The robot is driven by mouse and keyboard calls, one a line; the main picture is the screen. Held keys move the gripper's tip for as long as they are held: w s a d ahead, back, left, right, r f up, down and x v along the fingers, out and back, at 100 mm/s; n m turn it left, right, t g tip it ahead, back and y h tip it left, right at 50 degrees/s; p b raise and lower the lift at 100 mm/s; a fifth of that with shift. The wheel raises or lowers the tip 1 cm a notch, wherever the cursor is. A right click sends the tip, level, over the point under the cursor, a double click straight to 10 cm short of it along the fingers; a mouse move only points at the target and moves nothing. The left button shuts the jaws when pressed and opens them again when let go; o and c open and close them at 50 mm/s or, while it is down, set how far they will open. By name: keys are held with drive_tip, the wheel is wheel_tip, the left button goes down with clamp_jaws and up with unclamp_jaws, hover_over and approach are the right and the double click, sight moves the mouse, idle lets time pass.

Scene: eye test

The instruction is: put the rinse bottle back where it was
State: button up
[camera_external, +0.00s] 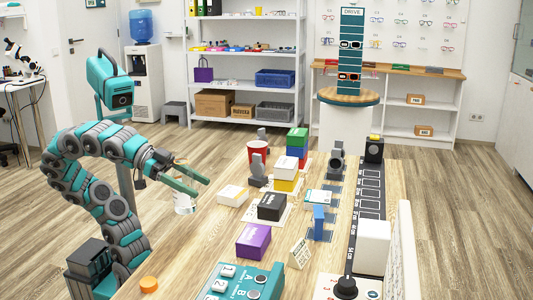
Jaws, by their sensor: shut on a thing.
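My gripper (203,187) reaches in from the left over the left edge of the long wooden table (215,232). Its green fingers are closed around a small clear, whitish container (184,204), which looks like the rinse bottle. The container hangs under the fingers, roughly upright, and its upper part is hidden by them. I cannot tell whether its base touches the table or is held above it. No label on it is readable.
An orange cap (149,284) and a teal button panel (240,283) are at the table's near end. Bare wood lies between panel and gripper.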

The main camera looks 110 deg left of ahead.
drive_tip(key=shift+w+d+f, duration=0.4)
drive_tip(key=shift+w+f, duration=0.3)
drive_tip(key=shift+w, duration=0.45)
drive_tip(key=shift+w+d+f, duration=0.4)
drive_tip(key=shift+w+f, duration=0.3)
drive_tip(key=shift+w, duration=0.5)
drive_tip(key=shift+w+d+f, duration=0.4)
drive_tip(key=shift+w+f, duration=0.3)
drive_tip(key=shift+w, duration=0.45)
drive_tip(key=shift+f+b, duration=0.15)
drive_tip(key=shift+b, duration=0.2)
drive_tip(key=o, duration=1.5)
